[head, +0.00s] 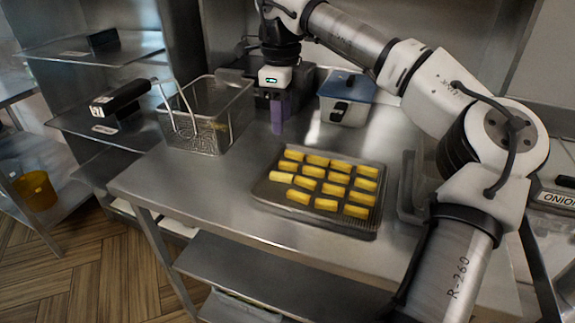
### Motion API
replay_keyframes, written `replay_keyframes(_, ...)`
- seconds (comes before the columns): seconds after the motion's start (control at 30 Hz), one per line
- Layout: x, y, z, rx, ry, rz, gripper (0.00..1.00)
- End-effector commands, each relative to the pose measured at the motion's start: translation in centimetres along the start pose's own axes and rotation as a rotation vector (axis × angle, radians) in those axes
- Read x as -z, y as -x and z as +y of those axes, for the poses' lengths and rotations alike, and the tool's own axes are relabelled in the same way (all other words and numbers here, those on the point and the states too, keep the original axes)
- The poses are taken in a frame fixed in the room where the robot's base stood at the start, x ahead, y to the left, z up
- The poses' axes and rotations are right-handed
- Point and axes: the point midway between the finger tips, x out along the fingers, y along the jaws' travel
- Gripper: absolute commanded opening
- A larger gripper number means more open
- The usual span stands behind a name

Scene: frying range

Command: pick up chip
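Several yellow chips (309,184) lie in rows on a dark ridged tray (318,221) on the steel table. One chip (282,177) at the tray's left side lies near its rim. My gripper (278,128) points down above the back of the table, behind the tray and to the right of the wire basket. Its purple finger part shows, and it is apart from the chips. I cannot make out a gap between the fingers, nor anything held.
A wire fry basket (212,118) with a black handle (120,97) stands at the back left. A blue-lidded container (347,97) is behind the tray. A clear bin (408,190) stands right of the tray, partly behind my arm. The table's left front is bare.

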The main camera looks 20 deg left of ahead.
Motion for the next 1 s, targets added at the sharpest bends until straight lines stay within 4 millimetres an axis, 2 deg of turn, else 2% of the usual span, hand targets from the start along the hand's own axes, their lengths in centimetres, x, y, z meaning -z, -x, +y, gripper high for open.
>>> replay_keyframes(0.13,0.2,-1.5,-0.1,-0.001,-0.003,0.007,0.4)
replay_keyframes(0.43,0.2,-7.1,0.0,-0.002,-0.002,0.004,0.4)
replay_keyframes(0.77,0.1,-9.3,0.0,-0.001,-0.001,0.002,0.4)
replay_keyframes(1.0,0.3,-12.9,0.1,-0.003,-0.001,0.003,0.4)
